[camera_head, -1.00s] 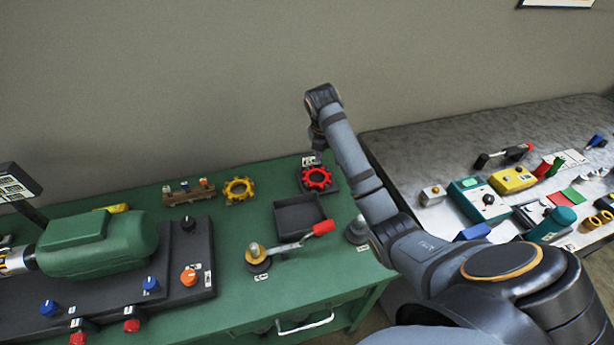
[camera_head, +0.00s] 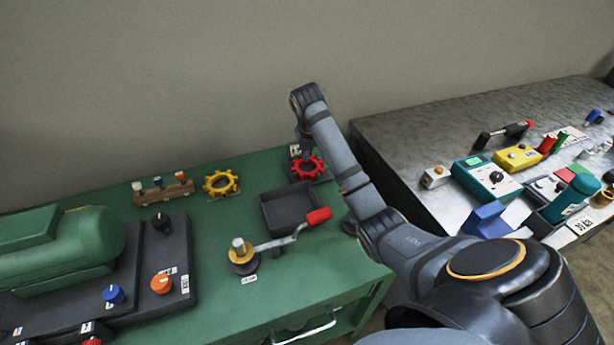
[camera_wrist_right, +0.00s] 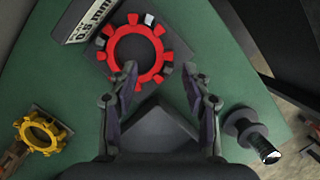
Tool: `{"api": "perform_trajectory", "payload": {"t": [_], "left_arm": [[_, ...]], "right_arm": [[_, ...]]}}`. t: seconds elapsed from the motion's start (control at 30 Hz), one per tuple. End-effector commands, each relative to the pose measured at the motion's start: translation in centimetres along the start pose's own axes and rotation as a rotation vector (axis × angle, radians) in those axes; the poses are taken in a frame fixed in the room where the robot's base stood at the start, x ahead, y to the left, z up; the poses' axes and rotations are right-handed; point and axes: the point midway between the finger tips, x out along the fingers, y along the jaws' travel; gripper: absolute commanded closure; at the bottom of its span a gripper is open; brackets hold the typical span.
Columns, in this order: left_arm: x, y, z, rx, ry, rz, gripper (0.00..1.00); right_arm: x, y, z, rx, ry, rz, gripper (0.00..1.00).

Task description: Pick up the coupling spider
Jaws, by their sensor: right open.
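Two toothed rings that look like coupling spiders lie on the green workbench (camera_head: 340,265). The red spider (camera_head: 306,168) is on a dark labelled plate at the back right; it also shows in the right wrist view (camera_wrist_right: 111,47). The yellow spider (camera_head: 221,184) lies to its left and also shows in the right wrist view (camera_wrist_right: 40,131). My right gripper (camera_wrist_right: 160,78) is open and empty, its fingertips in front of the red spider's near edge in the wrist view. In the head view my arm partly hides this gripper. My left gripper is not in view.
A dark open tray (camera_head: 268,219) lies in front of the red spider. A crank with a red handle (camera_head: 317,216) stands nearer. A green motor (camera_head: 60,245) fills the left. A grey table (camera_head: 400,128) with tools stands at right.

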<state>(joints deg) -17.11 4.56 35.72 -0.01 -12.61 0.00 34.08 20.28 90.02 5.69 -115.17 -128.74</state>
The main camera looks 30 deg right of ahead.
Motion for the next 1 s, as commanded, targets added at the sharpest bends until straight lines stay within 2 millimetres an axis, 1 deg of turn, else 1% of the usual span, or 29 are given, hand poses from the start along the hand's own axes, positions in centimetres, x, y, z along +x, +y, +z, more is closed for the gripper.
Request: {"api": "perform_trajectory", "payload": {"t": [0.07, 0.13, 0.2, 0.27, 0.3, 0.4, 0.5, 0.67, 0.77, 1.0], "left_arm": [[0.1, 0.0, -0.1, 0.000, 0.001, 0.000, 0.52], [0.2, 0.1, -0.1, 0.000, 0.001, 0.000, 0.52], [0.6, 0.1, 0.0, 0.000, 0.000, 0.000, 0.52], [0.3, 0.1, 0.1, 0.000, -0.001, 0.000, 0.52], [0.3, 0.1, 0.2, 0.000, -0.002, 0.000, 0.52], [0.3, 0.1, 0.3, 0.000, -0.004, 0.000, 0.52], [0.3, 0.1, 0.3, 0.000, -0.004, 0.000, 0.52], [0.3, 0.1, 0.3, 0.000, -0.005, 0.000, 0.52], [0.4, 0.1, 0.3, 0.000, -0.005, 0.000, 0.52], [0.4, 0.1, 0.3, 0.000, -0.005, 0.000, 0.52]], "right_arm": [[0.0, 0.0, 0.1, 0.000, -0.001, 0.001, 0.51], [0.5, -0.1, 0.1, 0.000, 0.000, 0.000, 0.51], [1.8, -0.4, 0.0, 0.000, 0.001, -0.003, 0.51], [2.7, -0.6, 0.1, 0.000, 0.001, -0.004, 0.51], [3.4, -0.7, 0.1, 0.000, 0.001, -0.003, 0.51], [4.6, -0.6, 0.1, 0.000, 0.000, -0.001, 0.51], [5.1, -0.5, 0.2, 0.000, -0.001, 0.001, 0.51], [5.1, -0.5, 0.1, 0.000, -0.001, 0.001, 0.51], [5.1, -0.5, 0.1, 0.000, -0.001, 0.001, 0.62], [5.1, -0.5, 0.1, 0.000, -0.001, 0.001, 0.95]]}}
